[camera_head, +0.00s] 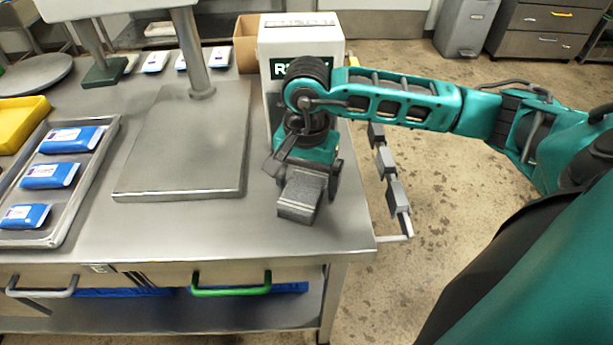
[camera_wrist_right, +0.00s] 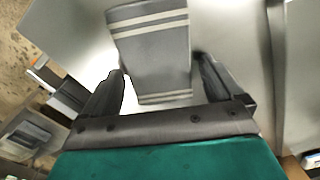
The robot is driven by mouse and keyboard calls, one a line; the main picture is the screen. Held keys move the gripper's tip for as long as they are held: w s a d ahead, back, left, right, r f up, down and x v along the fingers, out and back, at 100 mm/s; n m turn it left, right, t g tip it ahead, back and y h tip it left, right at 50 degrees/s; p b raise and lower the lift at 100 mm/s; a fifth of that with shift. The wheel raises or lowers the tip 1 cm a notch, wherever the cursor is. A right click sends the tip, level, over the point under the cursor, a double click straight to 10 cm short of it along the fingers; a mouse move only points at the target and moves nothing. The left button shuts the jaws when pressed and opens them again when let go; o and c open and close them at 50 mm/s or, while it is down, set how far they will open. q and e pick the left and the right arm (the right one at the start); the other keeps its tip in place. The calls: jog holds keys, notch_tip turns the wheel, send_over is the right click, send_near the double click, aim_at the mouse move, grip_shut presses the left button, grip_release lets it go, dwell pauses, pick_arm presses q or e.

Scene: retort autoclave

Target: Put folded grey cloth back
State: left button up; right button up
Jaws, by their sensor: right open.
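The folded grey cloth (camera_head: 299,196) lies on the steel table near its right front corner, below my right gripper (camera_head: 306,172). In the right wrist view the cloth (camera_wrist_right: 152,50) shows pale stripes across both ends. It lies between the two dark, spread fingers of the right gripper (camera_wrist_right: 160,68). The fingers are open, with a gap visible on each side of the cloth. In the head view the gripper hides the back of the cloth. My left gripper is in neither view.
A steel scale platform (camera_head: 180,150) with a post stands left of the cloth. A white box with a green label (camera_head: 300,40) stands behind my gripper. A tray (camera_head: 88,190) of blue pouches is at left. A rail (camera_head: 395,238) with grey blocks runs along the table's right side.

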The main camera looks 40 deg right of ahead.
aim_at(307, 182)
notch_tip(307, 182, up, 12)
jog(key=shift+r, duration=0.15)
dwell(0.7)
